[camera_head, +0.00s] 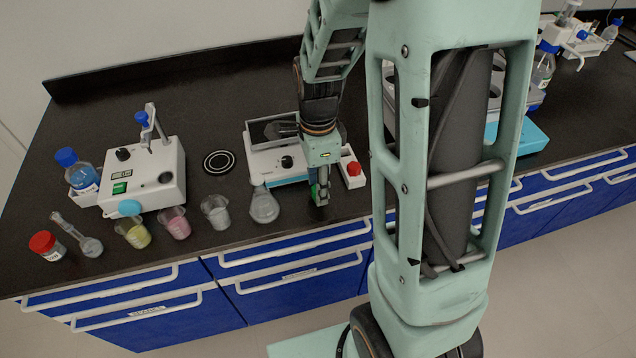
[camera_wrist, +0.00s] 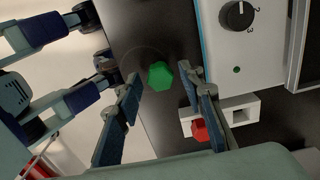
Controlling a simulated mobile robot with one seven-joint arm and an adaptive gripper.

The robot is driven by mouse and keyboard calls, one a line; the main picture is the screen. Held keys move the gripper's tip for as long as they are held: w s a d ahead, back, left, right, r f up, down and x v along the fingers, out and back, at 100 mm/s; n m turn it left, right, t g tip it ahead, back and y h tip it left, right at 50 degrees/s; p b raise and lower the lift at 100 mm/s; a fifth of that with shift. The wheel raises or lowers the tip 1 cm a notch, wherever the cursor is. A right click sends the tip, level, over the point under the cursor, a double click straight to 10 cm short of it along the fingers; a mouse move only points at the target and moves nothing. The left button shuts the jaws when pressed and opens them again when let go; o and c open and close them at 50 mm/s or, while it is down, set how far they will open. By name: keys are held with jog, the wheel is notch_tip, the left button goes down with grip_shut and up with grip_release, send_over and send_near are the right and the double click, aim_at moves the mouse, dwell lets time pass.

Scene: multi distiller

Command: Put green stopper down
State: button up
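The green stopper (camera_wrist: 160,76) shows from above in the wrist view, between the two fingertips of my gripper (camera_wrist: 160,80). The fingers are spread, with a visible gap on each side of the stopper. A faint round outline lies around it over the dark counter; I cannot tell whether this is glass or a shadow. In the head view my gripper (camera_head: 320,196) points down close to the counter's front edge, right of a clear flask (camera_head: 264,205). The stopper is mostly hidden there, with a little green showing at the fingers.
A white holder with a red stopper (camera_head: 353,169) stands close on the right, beside the white hotplate device (camera_head: 270,165). Beakers with yellow (camera_head: 137,236), pink (camera_head: 177,228) and grey (camera_head: 216,212) contents stand left along the counter's front. Open counter (camera_head: 220,100) lies behind.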

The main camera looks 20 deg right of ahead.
notch_tip(320, 180, up, 12)
jog(key=p, duration=0.1)
jog(key=shift+r, duration=0.2)
dwell(0.4)
dwell(0.4)
